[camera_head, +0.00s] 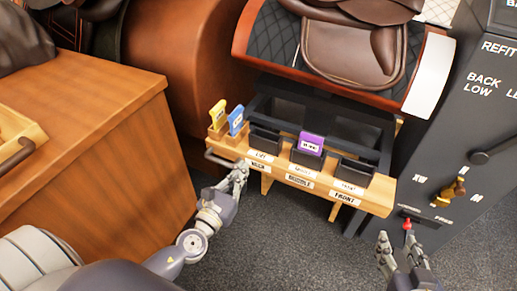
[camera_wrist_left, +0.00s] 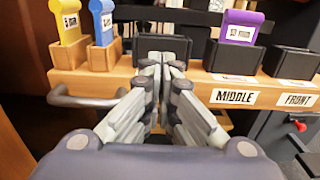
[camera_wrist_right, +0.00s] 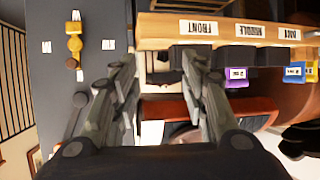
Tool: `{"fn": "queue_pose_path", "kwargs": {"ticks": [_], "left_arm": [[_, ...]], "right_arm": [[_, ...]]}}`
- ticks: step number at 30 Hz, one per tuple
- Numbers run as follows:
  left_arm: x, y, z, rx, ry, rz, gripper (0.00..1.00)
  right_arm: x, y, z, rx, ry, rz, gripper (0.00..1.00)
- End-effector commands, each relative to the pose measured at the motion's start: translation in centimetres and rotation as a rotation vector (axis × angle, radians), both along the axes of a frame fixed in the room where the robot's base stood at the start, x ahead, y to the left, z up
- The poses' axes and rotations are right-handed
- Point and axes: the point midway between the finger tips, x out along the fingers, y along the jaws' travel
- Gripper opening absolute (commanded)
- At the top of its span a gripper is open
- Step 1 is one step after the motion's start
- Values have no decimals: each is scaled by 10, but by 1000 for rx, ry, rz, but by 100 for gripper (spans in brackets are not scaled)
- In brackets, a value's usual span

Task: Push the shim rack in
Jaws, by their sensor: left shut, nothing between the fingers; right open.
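The shim rack (camera_head: 300,177) is a wooden shelf with black slots under the saddle stand, its front board labelled MIDDLE and FRONT. It also shows in the left wrist view (camera_wrist_left: 200,92) and upside down in the right wrist view (camera_wrist_right: 220,28). A purple shim (camera_head: 311,144) stands in the middle slot. A yellow shim (camera_head: 218,115) and a blue shim (camera_head: 236,121) stand at the rack's left end. My left gripper (camera_head: 241,168) is shut and empty at the rack's front left; I cannot tell whether it touches. My right gripper (camera_head: 398,245) is open and empty, in front of the grey cabinet.
A metal handle (camera_wrist_left: 85,100) sits at the rack's left front. A brown saddle (camera_head: 350,50) rests above the rack. A grey cabinet (camera_head: 440,150) with brass and red knobs stands right. A wooden cabinet (camera_head: 85,130) stands left. The carpet (camera_head: 300,235) in front is clear.

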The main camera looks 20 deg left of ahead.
Motion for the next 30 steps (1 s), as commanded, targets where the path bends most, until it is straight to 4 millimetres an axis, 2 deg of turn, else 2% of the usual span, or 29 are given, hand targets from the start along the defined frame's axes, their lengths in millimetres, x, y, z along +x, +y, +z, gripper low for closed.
{"fn": "queue_pose_path", "kwargs": {"ticks": [1,9,15,21,30], "left_arm": [[12,-1,3,-2,-3,0,0],[65,-3,2,-4,-2,0,0],[92,-3,0,-3,1,1,0],[103,-4,-1,-3,3,-1,0],[104,-4,-1,-3,3,0,0]], "right_arm": [[-4,-2,-4,-8,33,-2,41],[-21,-10,-26,-38,161,-11,41],[-24,-11,-30,-43,182,-14,41],[-24,-11,-30,-43,182,-14,41],[-24,-11,-30,-43,181,-14,41]]}}
